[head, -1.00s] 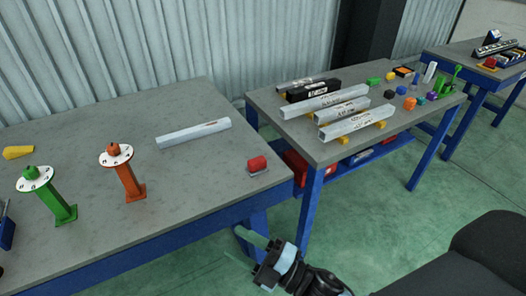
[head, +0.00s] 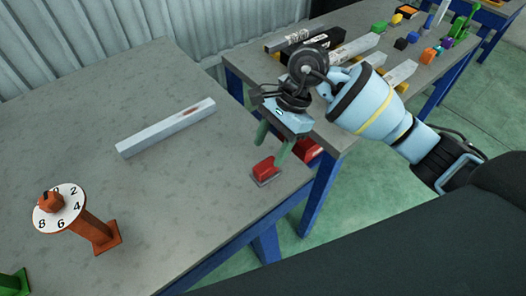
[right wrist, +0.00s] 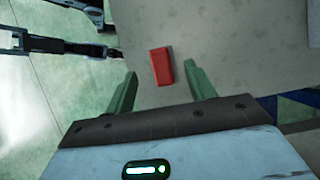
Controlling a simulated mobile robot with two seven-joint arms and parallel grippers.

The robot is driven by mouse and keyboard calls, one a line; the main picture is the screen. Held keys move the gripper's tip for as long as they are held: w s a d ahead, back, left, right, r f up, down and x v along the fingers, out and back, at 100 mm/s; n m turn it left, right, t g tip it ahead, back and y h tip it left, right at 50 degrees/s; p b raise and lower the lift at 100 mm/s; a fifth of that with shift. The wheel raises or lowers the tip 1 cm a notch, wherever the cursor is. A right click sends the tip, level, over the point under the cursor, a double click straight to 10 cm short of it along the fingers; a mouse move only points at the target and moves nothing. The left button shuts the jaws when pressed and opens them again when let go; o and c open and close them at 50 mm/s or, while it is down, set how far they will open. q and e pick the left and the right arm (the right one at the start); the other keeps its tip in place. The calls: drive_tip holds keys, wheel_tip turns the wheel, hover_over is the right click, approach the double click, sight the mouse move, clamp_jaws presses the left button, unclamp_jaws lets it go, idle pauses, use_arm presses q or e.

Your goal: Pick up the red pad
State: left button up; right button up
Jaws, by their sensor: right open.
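The red pad (head: 265,168) is a small red block on a thin grey base, near the right front corner of the grey table. My right gripper (head: 271,147) is open, with its two green fingers pointing down just above the pad. In the right wrist view, the red pad (right wrist: 161,66) lies on the table, between and beyond the spread green fingertips of my right gripper (right wrist: 162,78). The fingers do not appear to touch it. My left gripper is not in view in the head view.
A grey metal bar (head: 166,127) lies on the table (head: 95,110) behind the pad. An orange post with a numbered white disc (head: 61,208) stands at the left. A second table (head: 245,65) with bars and small blocks is beyond a gap.

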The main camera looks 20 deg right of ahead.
sight(267, 164)
drive_tip(key=shift+w+d+r+h, duration=0.15)
drive_tip(key=shift+w+d+h, duration=0.15)
drive_tip(key=shift+w+d, duration=0.2)
drive_tip(key=shift+d, duration=0.15)
drive_tip(key=shift+s, duration=0.3)
drive_tip(key=shift+s+a+f, duration=0.1)
drive_tip(key=shift+a+f, duration=0.1)
drive_tip(key=shift+f, duration=0.15)
drive_tip(key=shift+x, duration=0.75)
drive_tip(key=shift+a+f, duration=0.1)
drive_tip(key=shift+f, duration=0.1)
drive_tip(key=p+x, duration=0.1)
drive_tip(key=x, duration=0.3)
drive_tip(key=shift+f, duration=0.45)
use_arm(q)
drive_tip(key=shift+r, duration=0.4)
